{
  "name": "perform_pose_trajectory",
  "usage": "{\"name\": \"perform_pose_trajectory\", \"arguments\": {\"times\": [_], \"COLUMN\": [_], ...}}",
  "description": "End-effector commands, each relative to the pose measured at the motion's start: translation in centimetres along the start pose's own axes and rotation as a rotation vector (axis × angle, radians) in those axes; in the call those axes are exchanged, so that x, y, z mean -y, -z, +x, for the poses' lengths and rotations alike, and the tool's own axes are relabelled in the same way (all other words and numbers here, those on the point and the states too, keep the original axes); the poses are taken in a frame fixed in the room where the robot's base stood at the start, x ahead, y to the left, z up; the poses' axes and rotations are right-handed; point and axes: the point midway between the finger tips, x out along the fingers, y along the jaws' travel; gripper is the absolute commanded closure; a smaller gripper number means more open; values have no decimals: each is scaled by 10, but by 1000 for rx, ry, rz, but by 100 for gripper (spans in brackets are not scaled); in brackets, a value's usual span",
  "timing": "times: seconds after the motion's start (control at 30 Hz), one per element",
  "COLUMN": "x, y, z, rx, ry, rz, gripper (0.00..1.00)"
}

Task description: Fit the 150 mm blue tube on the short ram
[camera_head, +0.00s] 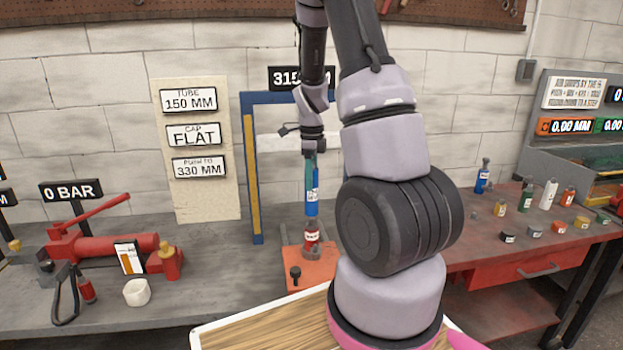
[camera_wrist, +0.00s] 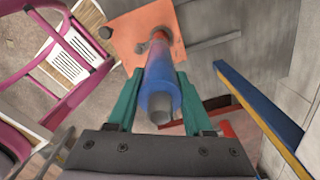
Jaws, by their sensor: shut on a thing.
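My gripper (camera_head: 309,168) points down with its teal fingers shut on the blue tube (camera_head: 312,202), which hangs upright. In the wrist view the teal fingers (camera_wrist: 160,95) flank the blue tube (camera_wrist: 160,72), whose near end shows a grey core. The orange plate (camera_wrist: 128,38) lies beyond it. My arm hides the frame's right side in the head view.
A blue frame post (camera_head: 250,170) with a yellow strip stands left of the ram. Signs (camera_head: 190,101) read tube 150 mm, cap flat, push to 330 mm. A red hand pump (camera_head: 105,247) and white cup (camera_head: 137,292) sit left.

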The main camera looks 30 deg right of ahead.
Motion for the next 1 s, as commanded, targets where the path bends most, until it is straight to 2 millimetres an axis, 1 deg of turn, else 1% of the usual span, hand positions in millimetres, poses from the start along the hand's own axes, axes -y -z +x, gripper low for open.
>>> {"name": "perform_pose_trajectory", "arguments": {"times": [1.0], "x": [0], "y": [0], "z": [24], "rx": [0], "ry": [0], "rz": [0], "gripper": [100]}}
